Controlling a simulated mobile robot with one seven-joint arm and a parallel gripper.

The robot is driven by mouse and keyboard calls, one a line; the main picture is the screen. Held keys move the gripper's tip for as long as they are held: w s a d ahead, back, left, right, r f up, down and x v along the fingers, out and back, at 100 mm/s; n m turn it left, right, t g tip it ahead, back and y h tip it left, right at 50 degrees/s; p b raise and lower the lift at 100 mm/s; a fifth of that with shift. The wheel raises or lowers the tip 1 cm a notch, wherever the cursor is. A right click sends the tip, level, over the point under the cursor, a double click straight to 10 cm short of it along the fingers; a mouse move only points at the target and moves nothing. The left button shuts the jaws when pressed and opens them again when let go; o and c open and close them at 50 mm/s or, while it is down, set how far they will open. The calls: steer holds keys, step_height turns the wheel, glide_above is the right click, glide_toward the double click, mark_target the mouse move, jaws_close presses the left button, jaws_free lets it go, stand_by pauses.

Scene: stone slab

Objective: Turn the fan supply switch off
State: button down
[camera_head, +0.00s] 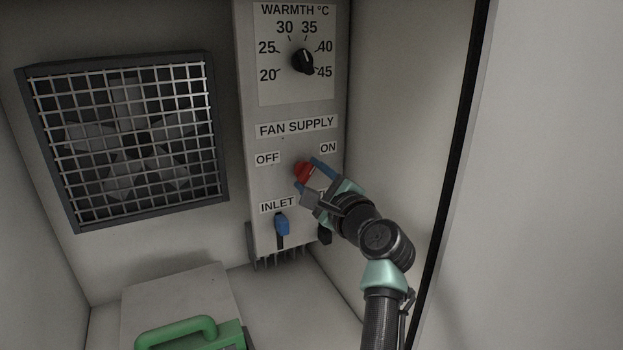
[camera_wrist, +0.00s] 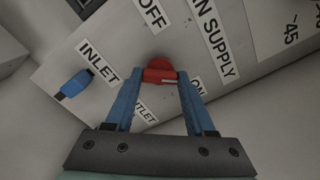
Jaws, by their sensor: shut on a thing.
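The fan supply switch is a red knob (camera_head: 302,171) on the grey control panel (camera_head: 262,185), between the OFF label (camera_head: 267,159) and the ON label (camera_head: 328,148). It also shows in the wrist view as a red knob (camera_wrist: 158,66) with a pale line on its handle. My gripper (camera_head: 311,174) reaches it from the lower right. In the wrist view my gripper's blue fingers (camera_wrist: 159,80) are shut on the knob's handle, one on each side. Which label the knob points to is hard to tell.
A blue INLET lever (camera_head: 282,224) sits below the switch, with a partly hidden dark part (camera_head: 325,236) beside it. The warmth dial (camera_head: 302,61) is above. A caged fan (camera_head: 130,140) is at left, and a green-handled box (camera_head: 190,330) stands below.

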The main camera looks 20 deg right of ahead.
steer(key=n+b, duration=0.2)
steer(key=n, duration=0.1)
steer(key=shift+f+n, duration=0.15)
steer(key=shift+n, duration=0.15)
steer(key=n+b, duration=0.3)
steer(key=n, duration=0.1)
steer(key=shift+n, duration=0.3)
steer(key=n+b, duration=0.2)
steer(key=n, duration=0.1)
steer(key=shift+n+b, duration=1)
steer(key=shift+n, duration=1.1)
steer(key=shift+c, duration=1.2)
jaws_free()
steer(key=shift+s, duration=0.1)
steer(key=s+d, duration=0.2)
steer(key=s, duration=1)
steer(key=shift+s+d+b, duration=0.25)
steer(key=shift+s+b, duration=0.05)
